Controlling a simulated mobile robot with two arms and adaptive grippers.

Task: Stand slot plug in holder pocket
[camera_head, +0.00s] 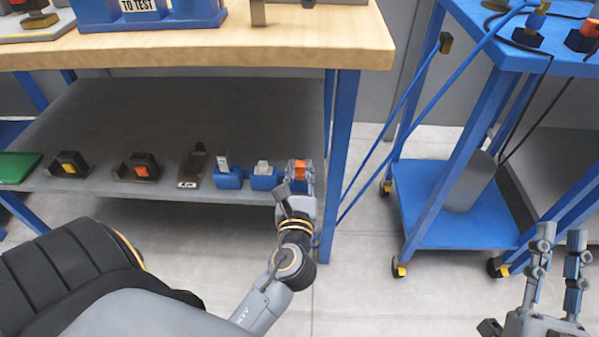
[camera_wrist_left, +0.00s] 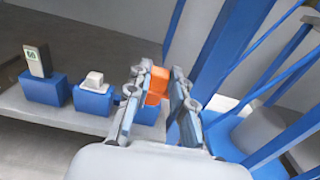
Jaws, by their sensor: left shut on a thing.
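My left gripper (camera_head: 299,178) is at the right end of the grey lower shelf, shut on an orange block (camera_head: 297,169), which I take to be the slot plug. In the left wrist view the orange block (camera_wrist_left: 157,82) sits between the fingers of the left gripper (camera_wrist_left: 155,90). A blue piece, probably a holder (camera_wrist_left: 147,114), shows just below and behind it. The fingers hide whether the plug is in a pocket or above it. My right gripper (camera_head: 562,240) is open and empty at the lower right, over the floor.
Left along the shelf (camera_head: 110,100) stand a blue holder with a pale block (camera_head: 263,182), a blue holder with a labelled piece (camera_head: 228,180), and several dark fixtures. A blue table leg (camera_head: 342,150) rises close right of the left gripper. A blue cart (camera_head: 420,210) stands further right.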

